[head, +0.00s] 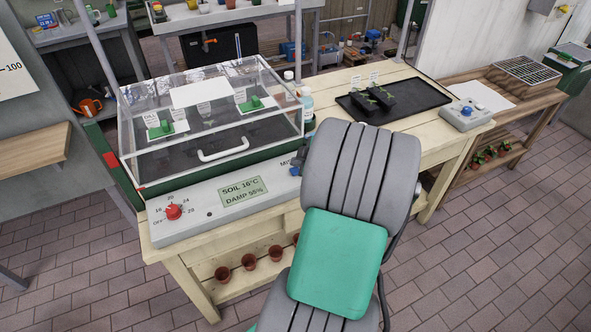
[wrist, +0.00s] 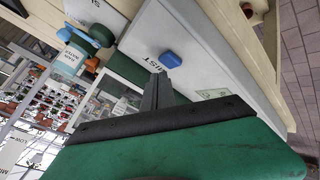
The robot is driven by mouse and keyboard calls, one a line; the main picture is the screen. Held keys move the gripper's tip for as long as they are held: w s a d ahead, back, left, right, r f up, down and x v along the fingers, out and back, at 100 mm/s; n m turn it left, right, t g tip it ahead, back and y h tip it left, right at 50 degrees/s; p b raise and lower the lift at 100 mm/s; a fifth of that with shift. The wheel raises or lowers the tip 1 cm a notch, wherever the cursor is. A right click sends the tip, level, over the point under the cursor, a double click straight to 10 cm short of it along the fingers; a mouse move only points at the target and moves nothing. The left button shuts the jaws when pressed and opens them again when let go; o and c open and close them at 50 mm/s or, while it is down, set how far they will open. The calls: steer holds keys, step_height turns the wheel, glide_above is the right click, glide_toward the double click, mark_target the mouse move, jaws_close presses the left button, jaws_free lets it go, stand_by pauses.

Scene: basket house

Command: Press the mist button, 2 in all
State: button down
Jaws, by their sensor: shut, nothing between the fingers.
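The mist button is a small blue knob on the light panel in the wrist view (wrist: 170,60), beside the printed word MIST. In the head view the blue mist button (head: 295,171) shows at the right end of the grey control panel (head: 225,205), partly hidden by my arm. My gripper (wrist: 158,80) is shut and empty, its dark fingertips just short of the button in the wrist picture. I cannot tell whether they touch it. In the head view my arm hides most of the gripper.
A clear lidded propagator (head: 213,112) with a white handle stands behind the panel. The panel has a red dial (head: 173,211) and a display (head: 243,191). Bottles (head: 306,103) stand by the lid's right side. A black tray (head: 425,98) and a grey box with another blue button (head: 467,111) are to the right.

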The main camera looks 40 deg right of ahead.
mark_target(297, 172)
steer(key=shift+f+b, duration=0.45)
steer(key=shift+b, duration=0.3)
steer(key=shift+f+b, duration=0.5)
steer(key=shift+b, duration=0.1)
stand_by(0.4)
steer(key=shift+r, duration=0.15)
steer(key=shift+r+p, duration=0.35)
steer(key=shift+r, duration=0.45)
steer(key=shift+r+p, duration=1.1)
steer(key=shift+r, duration=1.45)
